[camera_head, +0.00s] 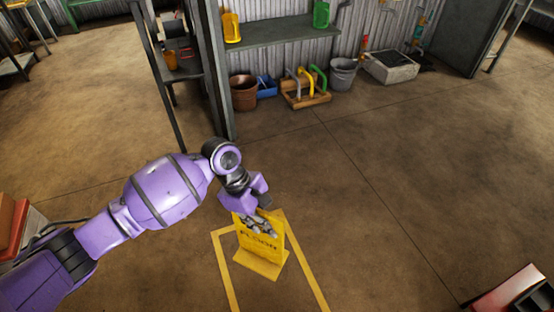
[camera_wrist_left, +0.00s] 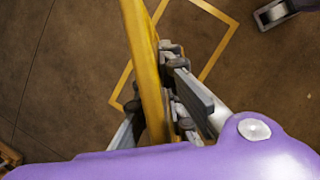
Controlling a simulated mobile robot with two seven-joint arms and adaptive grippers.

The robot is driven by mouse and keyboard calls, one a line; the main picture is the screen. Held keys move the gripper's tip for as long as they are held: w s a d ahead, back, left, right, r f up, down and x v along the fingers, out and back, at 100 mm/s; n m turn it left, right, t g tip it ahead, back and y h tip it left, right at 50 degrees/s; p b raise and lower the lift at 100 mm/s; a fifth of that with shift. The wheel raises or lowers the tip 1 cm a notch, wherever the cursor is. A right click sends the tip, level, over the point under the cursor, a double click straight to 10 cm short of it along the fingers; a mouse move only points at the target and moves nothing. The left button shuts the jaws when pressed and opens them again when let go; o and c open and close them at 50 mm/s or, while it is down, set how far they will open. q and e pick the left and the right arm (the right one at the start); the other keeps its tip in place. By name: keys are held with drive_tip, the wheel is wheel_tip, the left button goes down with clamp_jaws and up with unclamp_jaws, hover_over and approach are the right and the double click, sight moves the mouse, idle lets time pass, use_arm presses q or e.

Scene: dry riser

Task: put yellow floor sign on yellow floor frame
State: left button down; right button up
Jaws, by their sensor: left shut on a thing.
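The yellow floor sign (camera_head: 262,249) stands upright in the lower middle of the head view, over or in the yellow floor frame (camera_head: 226,275), a taped outline on the floor. My left gripper (camera_head: 262,223) is shut on the sign's upper part. In the left wrist view the sign (camera_wrist_left: 146,65) runs edge-on between the fingers (camera_wrist_left: 165,110), and the frame (camera_wrist_left: 226,45) shows below and behind it. I cannot tell whether the sign's base touches the floor.
A shelf (camera_head: 280,32) stands against the back wall, with a brown pot (camera_head: 244,93), a wooden carrier (camera_head: 306,100) and a grey bucket (camera_head: 343,74) below it. A red object (camera_head: 505,290) is at the lower right. The floor right of the frame is clear.

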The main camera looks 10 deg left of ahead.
use_arm(q)
drive_tip(key=a+f+n+b, duration=0.1)
drive_tip(key=f, duration=0.3)
drive_tip(key=a+f+n+t+b, duration=0.1)
drive_tip(key=f+n+b, duration=0.1)
drive_tip(key=f, duration=0.3)
drive_tip(key=a+f+n+b, duration=0.1)
drive_tip(key=f+n, duration=0.1)
drive_tip(key=f, duration=0.3)
drive_tip(key=shift+s+a+t+b, duration=0.2)
drive_tip(key=shift+s+t+b, duration=0.1)
drive_tip(key=shift+s+t, duration=0.1)
drive_tip(key=w+a+f+b, duration=0.2)
drive_tip(key=w+f+b, duration=1)
drive_tip(key=w, duration=0.2)
drive_tip(key=shift+a+f, duration=0.15)
drive_tip(key=shift+f, duration=0.1)
use_arm(e)
wheel_tip(320, 180, down, 17)
drive_tip(key=g, duration=0.1)
drive_tip(key=shift+w+n, duration=0.15)
drive_tip(key=shift+n, duration=0.25)
use_arm(q)
drive_tip(key=shift+f, duration=0.1)
use_arm(e)
drive_tip(key=shift+d, duration=0.1)
